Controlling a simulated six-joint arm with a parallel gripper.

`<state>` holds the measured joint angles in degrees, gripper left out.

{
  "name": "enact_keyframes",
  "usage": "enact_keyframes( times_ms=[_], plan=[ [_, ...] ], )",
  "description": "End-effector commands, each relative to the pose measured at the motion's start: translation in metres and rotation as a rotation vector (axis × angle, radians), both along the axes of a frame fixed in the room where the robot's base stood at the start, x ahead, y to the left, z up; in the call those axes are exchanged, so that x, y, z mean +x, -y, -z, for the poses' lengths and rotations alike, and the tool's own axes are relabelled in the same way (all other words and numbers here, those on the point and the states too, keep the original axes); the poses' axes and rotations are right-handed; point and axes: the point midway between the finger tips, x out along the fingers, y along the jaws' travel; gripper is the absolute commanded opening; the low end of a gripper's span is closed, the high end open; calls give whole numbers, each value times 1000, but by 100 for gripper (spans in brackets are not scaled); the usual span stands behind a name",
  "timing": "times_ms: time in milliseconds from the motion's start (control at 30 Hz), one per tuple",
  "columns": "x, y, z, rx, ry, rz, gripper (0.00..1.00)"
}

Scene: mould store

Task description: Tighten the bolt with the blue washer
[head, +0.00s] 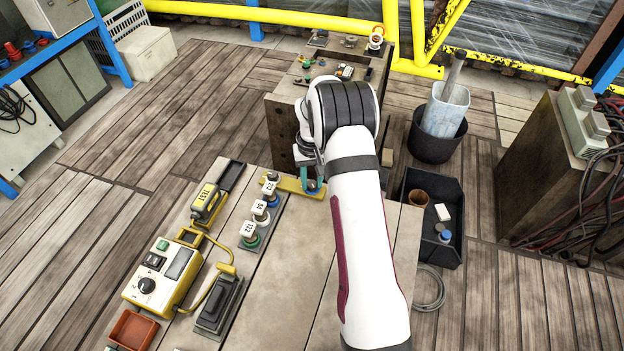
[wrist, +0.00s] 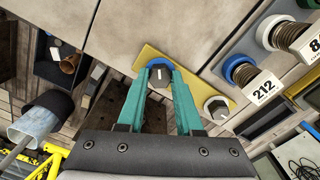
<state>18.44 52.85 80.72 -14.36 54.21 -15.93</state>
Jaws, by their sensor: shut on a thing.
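A bolt with a blue washer (wrist: 160,73) sits at one end of a yellow plate (wrist: 190,82) on the wooden bench top. A pale mark shows on its dark head. My gripper (wrist: 161,74) has its teal fingers on either side of the bolt head, shut on it. In the head view my gripper (head: 312,183) points down at the right end of the yellow plate (head: 290,184), and my arm hides part of it. A second bolt with a pale washer (wrist: 216,108) sits at the plate's other end, apart from my fingers.
Tagged posts (head: 259,210) with coloured rings stand left of the plate. A yellow tester (head: 163,270) with a cable lies further left. A black tray (head: 435,205) with small items is right of the bench. A wooden block with small parts (head: 285,105) stands behind.

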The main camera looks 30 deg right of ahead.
Motion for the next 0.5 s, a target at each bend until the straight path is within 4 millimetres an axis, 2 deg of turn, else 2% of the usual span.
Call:
enact_keyframes(
  times_ms=[500],
  plan=[
    [1,1,-2,-2,4,487,0]
  ],
)
